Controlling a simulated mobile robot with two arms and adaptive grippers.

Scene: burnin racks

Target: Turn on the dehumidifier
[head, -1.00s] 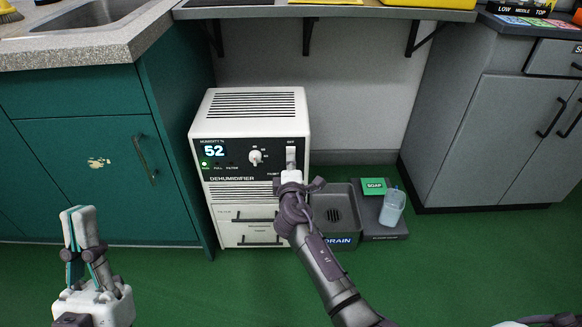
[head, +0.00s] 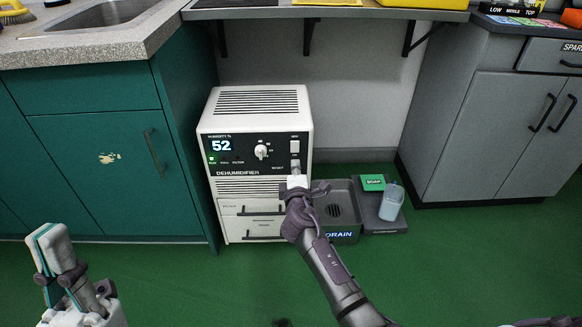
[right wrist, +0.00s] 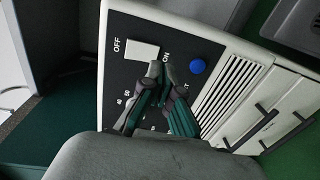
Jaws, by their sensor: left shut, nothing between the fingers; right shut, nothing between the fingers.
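The white dehumidifier (head: 236,160) stands on the floor under the counter. Its display (head: 221,145) reads 52, and a green light (head: 212,159) glows below it. Its white power switch (head: 294,146) is at the panel's upper right; in the right wrist view the switch (right wrist: 142,50) sits between OFF and ON. My right gripper (head: 296,167) is shut and empty, just below the switch. In the right wrist view its fingertips (right wrist: 162,74) are by the ON end; contact is unclear. My left gripper (head: 47,237) is shut and empty, low at the left, away from the dehumidifier.
A blue button (right wrist: 197,66) is beside the switch on the panel. Green floor in front is open.

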